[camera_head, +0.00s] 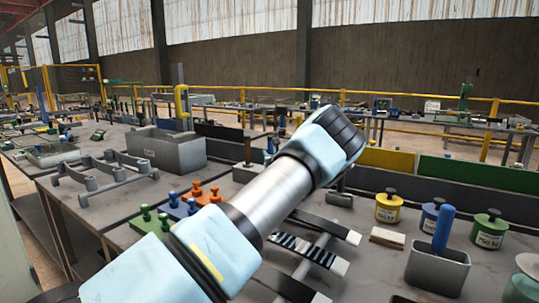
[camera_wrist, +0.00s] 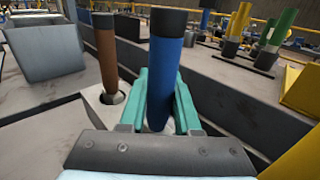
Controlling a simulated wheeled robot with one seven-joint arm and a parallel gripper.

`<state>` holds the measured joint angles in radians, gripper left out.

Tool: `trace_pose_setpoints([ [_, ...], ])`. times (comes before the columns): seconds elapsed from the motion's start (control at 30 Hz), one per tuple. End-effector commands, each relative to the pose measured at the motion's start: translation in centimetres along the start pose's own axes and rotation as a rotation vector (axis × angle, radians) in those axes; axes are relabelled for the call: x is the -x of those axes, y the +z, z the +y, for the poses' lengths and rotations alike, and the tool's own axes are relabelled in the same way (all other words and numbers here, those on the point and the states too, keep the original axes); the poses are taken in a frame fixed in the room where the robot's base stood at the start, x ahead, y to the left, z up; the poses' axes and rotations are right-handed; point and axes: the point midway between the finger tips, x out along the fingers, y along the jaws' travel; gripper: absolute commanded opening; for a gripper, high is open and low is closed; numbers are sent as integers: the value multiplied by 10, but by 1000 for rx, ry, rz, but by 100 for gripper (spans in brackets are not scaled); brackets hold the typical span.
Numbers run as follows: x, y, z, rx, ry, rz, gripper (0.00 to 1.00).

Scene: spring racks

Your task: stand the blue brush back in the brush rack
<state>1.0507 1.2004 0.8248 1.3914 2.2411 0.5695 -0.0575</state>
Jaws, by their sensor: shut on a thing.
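The blue brush (camera_wrist: 166,75), a blue cylinder with a dark top, stands roughly upright between the teal fingers of my gripper (camera_wrist: 162,100) in the wrist view. My gripper is shut on it.
A grey bin (camera_head: 168,150) stands left of the rack. Coloured pegs (camera_head: 180,208) and a slatted rack (camera_head: 305,252) lie nearer. Weights (camera_head: 388,207) and a grey cup (camera_head: 437,270) holding another blue handle stand at right. A low dark wall (camera_wrist: 225,105) runs close right of my gripper.

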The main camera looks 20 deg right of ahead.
Motion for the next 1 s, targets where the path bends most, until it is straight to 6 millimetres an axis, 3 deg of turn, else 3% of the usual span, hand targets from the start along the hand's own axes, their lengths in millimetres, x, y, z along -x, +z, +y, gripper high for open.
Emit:
trace_pose_setpoints([
  [0.67,0,-13,0,0,0,-1,0],
  [0.7,0,-12,0,0,0,-1,36],
  [1.0,0,-12,0,0,0,0,66],
])
